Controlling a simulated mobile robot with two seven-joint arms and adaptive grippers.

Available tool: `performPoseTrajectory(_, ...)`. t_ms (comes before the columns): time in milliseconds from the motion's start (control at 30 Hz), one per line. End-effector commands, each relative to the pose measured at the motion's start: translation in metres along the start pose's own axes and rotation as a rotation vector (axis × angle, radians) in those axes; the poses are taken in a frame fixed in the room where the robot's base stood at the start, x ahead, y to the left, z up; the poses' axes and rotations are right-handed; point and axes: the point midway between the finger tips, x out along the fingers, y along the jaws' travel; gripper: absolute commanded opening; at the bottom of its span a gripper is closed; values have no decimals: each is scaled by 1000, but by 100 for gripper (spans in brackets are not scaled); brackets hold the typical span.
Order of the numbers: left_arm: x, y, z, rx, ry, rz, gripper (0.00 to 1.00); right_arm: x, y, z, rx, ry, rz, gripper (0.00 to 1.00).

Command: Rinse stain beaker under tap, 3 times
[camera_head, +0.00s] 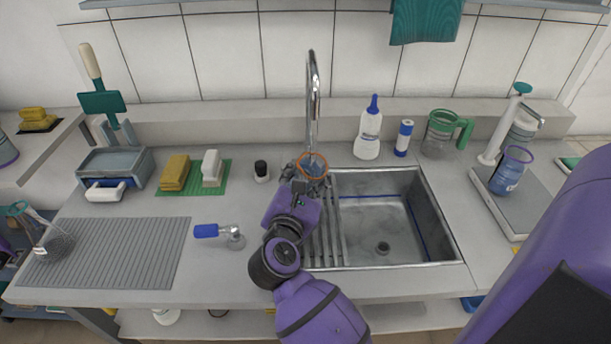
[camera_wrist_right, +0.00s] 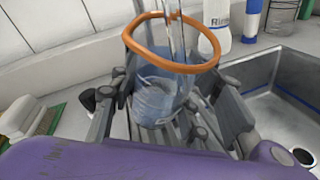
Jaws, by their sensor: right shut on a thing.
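My right gripper (camera_head: 309,180) is shut on the stain beaker (camera_head: 314,168), a clear bluish beaker with an orange rim. In the right wrist view the beaker (camera_wrist_right: 157,88) stands upright between the fingers (camera_wrist_right: 155,108). The chrome tap (camera_head: 313,95) arches above, and its spout comes down at the beaker's mouth. I cannot tell whether water is flowing or how much liquid is inside. A blue lever handle (camera_head: 206,231) sits on the counter left of my wrist. My left gripper is not in view.
The steel sink (camera_head: 440,235) with its drain lies right of the gripper, beside a ribbed drainboard (camera_head: 328,245). A white bottle (camera_head: 368,135), blue-white tube (camera_head: 403,138) and green-handled jug (camera_head: 440,132) stand behind it.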

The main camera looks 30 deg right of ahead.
Motion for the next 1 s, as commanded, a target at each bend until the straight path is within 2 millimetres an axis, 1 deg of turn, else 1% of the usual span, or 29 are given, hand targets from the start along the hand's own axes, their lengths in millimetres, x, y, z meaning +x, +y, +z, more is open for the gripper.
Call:
performPoseTrajectory(267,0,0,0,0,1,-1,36,-2,-3,2,1,-1,1,0)
performPoseTrajectory(1000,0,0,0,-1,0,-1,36,-39,-47,17,0,-1,1,0)
